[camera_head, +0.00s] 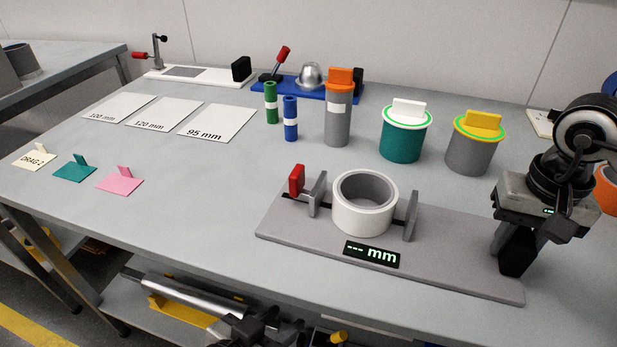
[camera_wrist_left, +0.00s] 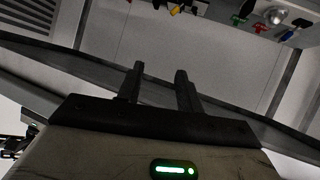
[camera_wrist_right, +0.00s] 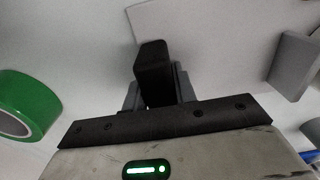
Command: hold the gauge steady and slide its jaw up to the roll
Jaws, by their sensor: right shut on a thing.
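The gauge is a grey base plate (camera_head: 460,262) with a black display (camera_head: 371,254) reading "--- mm". A white roll (camera_head: 362,218) stands upright on it between two grey jaws. The left jaw (camera_head: 316,194), beside a red handle (camera_head: 296,180), stands apart from the roll. The right jaw (camera_head: 411,216) is close to the roll; I cannot tell if they touch. My left gripper (camera_wrist_left: 160,75) is open and empty.
Behind the gauge stand a teal lidded tub (camera_head: 402,143), a grey yellow-lidded tub (camera_head: 471,154), an orange-capped grey cylinder (camera_head: 338,115), and green (camera_head: 271,103) and blue (camera_head: 290,120) cylinders. Cards lie at the left.

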